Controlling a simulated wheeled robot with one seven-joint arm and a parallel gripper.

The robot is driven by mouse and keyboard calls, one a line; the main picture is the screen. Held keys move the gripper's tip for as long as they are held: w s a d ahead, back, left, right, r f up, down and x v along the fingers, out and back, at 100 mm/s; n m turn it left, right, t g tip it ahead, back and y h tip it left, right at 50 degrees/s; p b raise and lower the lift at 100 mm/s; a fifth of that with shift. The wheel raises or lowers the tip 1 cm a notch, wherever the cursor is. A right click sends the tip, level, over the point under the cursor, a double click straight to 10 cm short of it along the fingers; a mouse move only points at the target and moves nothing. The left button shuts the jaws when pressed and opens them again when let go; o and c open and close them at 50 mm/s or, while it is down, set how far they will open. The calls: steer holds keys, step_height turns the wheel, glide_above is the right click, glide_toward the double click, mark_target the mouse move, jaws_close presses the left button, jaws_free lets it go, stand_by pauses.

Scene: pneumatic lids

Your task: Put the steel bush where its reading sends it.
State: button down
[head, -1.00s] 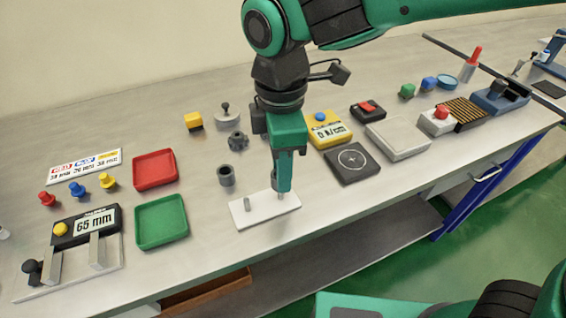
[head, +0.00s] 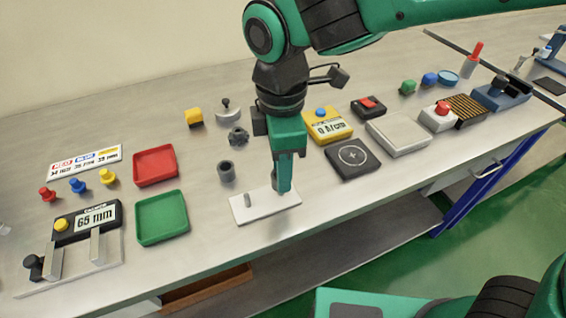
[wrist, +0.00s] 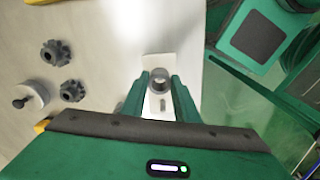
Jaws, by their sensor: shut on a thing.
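My gripper (head: 284,188) is shut over the right end of a white plate (head: 243,214). In the wrist view its fingertips close on a small grey ring-shaped piece, seemingly the steel bush (wrist: 160,78). In the head view the fingers hide most of it. I cannot tell whether it sits on a peg or is just above the plate. A short steel peg (head: 247,200) stands on the plate's left part. A caliper gauge (head: 97,219) at left reads 65 mm. A red tray (head: 155,166) and a green tray (head: 161,218) stand empty beside it.
A sign (head: 85,162) lists red, blue and yellow sizes, hard to read. A yellow meter (head: 327,126) and a black pad (head: 352,158) stand at right.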

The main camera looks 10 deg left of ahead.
steer(key=shift+f, duration=1.5)
stand_by(0.8)
steer(key=c, duration=0.9)
jaws_free()
steer(key=shift+r, duration=3.55)
